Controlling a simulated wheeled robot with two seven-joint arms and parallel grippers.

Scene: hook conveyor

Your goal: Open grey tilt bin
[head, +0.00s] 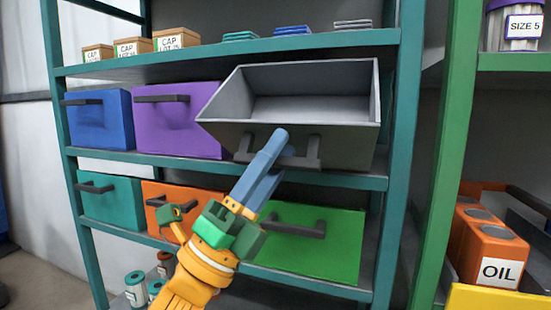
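The grey tilt bin (345,142) is on the middle shelf at the right. It is tilted forward out of the shelf, its open top and empty-looking inside facing me. Its dark handle (312,155) is on the front face. My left gripper (279,157) reaches up from below, its two blue fingers on either side of the handle bar, and looks shut on it. The fingers hide the middle of the handle. My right gripper is not in view.
Blue (98,125) and purple (175,128) bins stand left of it. Teal (108,198), orange (160,195) and green (325,245) bins fill the row below. A green rack post (447,150) stands at the right, with orange oil containers (483,240) beyond it.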

